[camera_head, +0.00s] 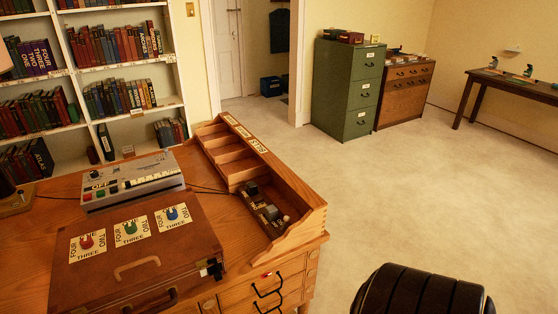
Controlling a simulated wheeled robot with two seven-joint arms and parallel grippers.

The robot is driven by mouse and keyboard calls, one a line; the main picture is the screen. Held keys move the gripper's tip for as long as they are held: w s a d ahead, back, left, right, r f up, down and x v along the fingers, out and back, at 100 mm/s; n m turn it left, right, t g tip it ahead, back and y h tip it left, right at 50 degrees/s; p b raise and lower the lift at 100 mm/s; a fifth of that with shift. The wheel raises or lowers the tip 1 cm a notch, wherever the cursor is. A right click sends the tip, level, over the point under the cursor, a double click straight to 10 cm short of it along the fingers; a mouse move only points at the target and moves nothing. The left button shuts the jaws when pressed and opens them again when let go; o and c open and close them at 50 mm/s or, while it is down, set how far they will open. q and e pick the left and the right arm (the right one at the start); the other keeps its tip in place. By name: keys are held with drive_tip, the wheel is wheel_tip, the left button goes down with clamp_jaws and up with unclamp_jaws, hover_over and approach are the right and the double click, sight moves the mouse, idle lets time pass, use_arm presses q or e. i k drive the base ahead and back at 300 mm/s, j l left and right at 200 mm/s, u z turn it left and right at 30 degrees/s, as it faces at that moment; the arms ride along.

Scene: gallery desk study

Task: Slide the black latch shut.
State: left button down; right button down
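A brown case (140,255) lies on the wooden desk, with a tan handle (137,268) on top and three knobs, red (86,241), green (129,227) and blue (172,213), on cards with number words. A small dark fitting (213,268) sits at the case's right front corner. It may be the black latch, but it is too small to tell whether it is shut. Neither of my grippers is in view.
A grey device (133,182) with buttons stands behind the case. A wooden compartment organizer (285,190) runs along the desk's right side. A black padded chair back (423,292) is at lower right. The carpet (400,190) beyond is clear.

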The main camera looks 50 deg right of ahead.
sight(215, 270)
drive_tip(key=z, duration=1.1)
